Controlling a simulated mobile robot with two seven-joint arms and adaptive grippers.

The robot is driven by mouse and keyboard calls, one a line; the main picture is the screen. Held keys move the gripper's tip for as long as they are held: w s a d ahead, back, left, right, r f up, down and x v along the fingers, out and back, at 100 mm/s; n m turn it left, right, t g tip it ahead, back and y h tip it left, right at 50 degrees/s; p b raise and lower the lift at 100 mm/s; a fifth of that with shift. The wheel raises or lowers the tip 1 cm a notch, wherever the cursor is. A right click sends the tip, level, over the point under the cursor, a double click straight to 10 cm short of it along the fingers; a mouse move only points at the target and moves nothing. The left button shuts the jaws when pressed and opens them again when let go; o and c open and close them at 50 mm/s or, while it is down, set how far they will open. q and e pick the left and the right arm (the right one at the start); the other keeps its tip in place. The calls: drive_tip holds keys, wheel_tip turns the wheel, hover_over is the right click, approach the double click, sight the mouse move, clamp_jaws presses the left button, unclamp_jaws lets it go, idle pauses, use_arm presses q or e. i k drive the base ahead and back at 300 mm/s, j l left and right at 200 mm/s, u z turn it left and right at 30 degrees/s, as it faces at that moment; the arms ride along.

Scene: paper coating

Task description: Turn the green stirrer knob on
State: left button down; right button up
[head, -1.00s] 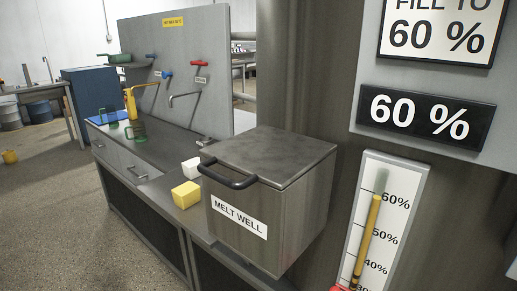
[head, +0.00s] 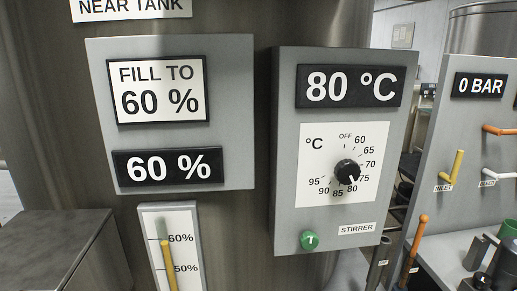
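The green stirrer knob (head: 310,240) is at the lower left of the grey control box (head: 285,150) in the head view, with a small pale mark on its face. The STIRRER label (head: 356,229) is to its right. Above it, a black temperature dial (head: 347,172) has its white pointer near 80, and the display (head: 348,86) reads 80 °C. Neither of my grippers shows in this view.
A panel on the left shows FILL TO 60 % (head: 160,90) and a 60 % display (head: 168,167). A level gauge (head: 170,255) is below. At right, a panel reads 0 BAR (head: 480,86), with a yellow inlet lever (head: 456,168) and an orange-topped rod (head: 415,240).

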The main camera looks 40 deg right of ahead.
sight(309, 240)
drive_tip(key=z, duration=1.75)
